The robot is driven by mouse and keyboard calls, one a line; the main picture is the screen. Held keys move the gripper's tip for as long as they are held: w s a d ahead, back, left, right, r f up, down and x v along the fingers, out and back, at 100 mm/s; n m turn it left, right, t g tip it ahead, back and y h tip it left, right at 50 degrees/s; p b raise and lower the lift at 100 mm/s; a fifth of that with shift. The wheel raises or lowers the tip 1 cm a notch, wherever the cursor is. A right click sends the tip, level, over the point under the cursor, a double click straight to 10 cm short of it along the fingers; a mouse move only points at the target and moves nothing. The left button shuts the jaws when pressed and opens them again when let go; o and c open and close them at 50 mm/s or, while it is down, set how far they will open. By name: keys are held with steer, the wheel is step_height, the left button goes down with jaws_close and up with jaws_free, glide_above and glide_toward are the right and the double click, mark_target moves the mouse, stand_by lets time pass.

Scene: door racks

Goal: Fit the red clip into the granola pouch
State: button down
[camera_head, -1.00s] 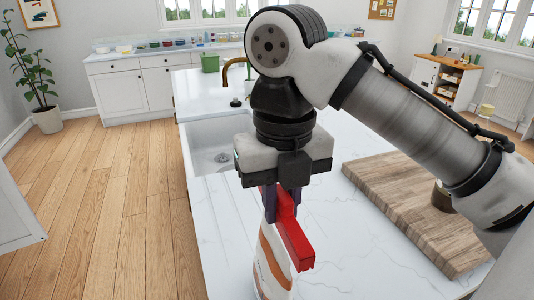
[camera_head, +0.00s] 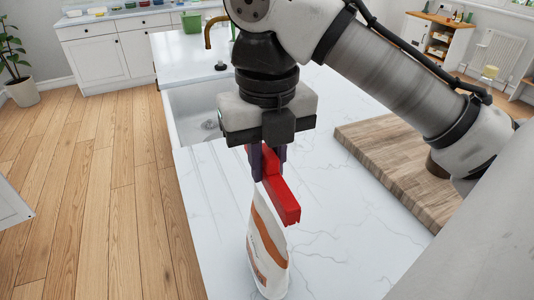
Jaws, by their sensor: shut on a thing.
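My gripper (camera_head: 268,165) points down and is shut on the red clip (camera_head: 282,195). The clip is a long red bar that slants down to the right from between the fingers. The granola pouch (camera_head: 268,250), white with orange bands, stands on the white counter just below the clip, at the bottom of the head view. The pouch narrows to a peak at its upper left. The clip overlaps the upper part of the pouch in the picture. I cannot tell whether they touch.
A wooden board (camera_head: 390,170) lies on the counter to the right, under my arm. A sink (camera_head: 205,110) with a brass tap (camera_head: 213,32) is behind to the left. The marble counter (camera_head: 340,240) right of the pouch is clear. Wooden floor lies left.

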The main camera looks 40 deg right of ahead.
mark_target(266, 205)
steer(key=shift+f+b, duration=0.65)
steer(key=shift+f, duration=1.7)
steer(key=shift+p, duration=0.95)
steer(key=shift+f+b, duration=0.5)
steer(key=shift+f, duration=1.25)
steer(key=c, duration=1.3)
jaws_free()
steer(key=shift+o, duration=0.2)
steer(key=shift+w+r, duration=0.1)
steer(key=shift+r, duration=0.05)
